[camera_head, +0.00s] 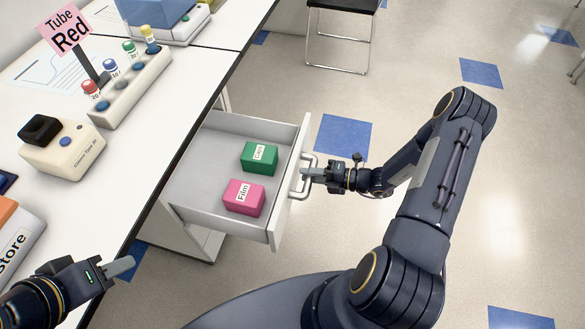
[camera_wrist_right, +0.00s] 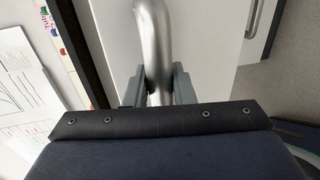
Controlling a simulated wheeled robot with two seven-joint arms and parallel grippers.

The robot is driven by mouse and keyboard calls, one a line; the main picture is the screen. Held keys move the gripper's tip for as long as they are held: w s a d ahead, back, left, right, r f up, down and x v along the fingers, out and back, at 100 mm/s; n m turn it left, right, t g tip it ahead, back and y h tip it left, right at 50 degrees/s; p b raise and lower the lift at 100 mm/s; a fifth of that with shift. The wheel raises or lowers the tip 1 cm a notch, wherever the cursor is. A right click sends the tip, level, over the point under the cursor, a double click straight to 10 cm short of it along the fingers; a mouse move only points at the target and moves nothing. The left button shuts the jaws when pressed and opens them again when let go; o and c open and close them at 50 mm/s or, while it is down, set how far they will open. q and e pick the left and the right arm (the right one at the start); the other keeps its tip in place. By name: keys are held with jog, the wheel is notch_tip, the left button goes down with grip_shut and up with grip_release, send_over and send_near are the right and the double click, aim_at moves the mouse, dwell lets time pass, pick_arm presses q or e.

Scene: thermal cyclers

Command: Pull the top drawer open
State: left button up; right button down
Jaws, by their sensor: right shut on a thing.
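The top drawer (camera_head: 200,174) is pulled out from under the white bench, its inside in view. A green box (camera_head: 259,158) and a pink box (camera_head: 244,197) labelled "Film" lie in it. My right gripper (camera_head: 308,174) is shut on the drawer's metal handle (camera_head: 294,189) at the drawer front. In the right wrist view the handle (camera_wrist_right: 153,40) runs between the two grey fingers. My left gripper (camera_head: 122,267) is over the bench's front edge at the lower left, away from the drawer. Its fingers look close together, but their gap is not clear.
The white bench (camera_head: 120,165) carries a tube rack (camera_head: 135,88), a "Tube Red" sign (camera_head: 65,30) and a small beige device (camera_head: 62,148). A chair (camera_head: 340,30) stands beyond. The floor right of the drawer is clear apart from my right arm.

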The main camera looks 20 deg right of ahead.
jog(key=shift+f+v, duration=0.2)
jog(key=shift+v, duration=0.85)
jog(key=c, duration=1.3)
grip_release()
jog(key=v, duration=0.8)
jog(key=shift+p, duration=0.35)
jog(key=shift+w, duration=0.1)
